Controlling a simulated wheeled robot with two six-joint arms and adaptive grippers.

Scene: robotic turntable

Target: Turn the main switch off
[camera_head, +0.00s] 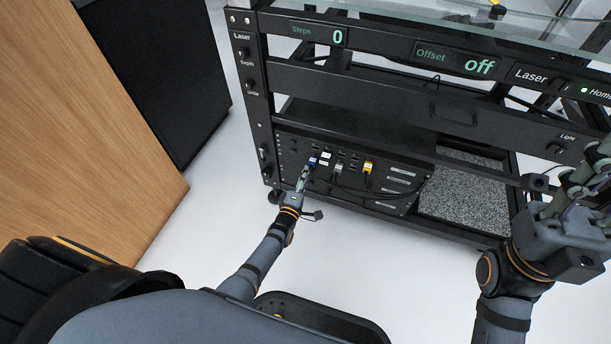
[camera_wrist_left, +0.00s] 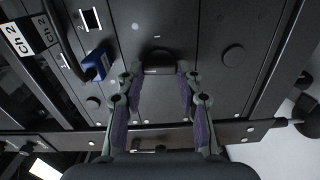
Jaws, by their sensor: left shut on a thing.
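In the left wrist view, a black switch (camera_wrist_left: 158,61) stands out from the dark panel. The fingertips of my left gripper (camera_wrist_left: 157,80) are on either side of it, shut on it. In the head view my left gripper (camera_head: 304,174) is at the lower front panel of the black rack, and the switch is hidden there. My right gripper (camera_head: 572,190) is at the right edge, partly cut off, in front of the rack; I cannot tell whether it is open or shut.
A blue plug (camera_wrist_left: 97,64) with a cable sits left of the switch. A yellow plug (camera_head: 368,167) and black cables are farther right on the panel (camera_head: 290,162). A wooden panel (camera_head: 85,110) stands at the left. White floor (camera_head: 225,225) is free before the rack.

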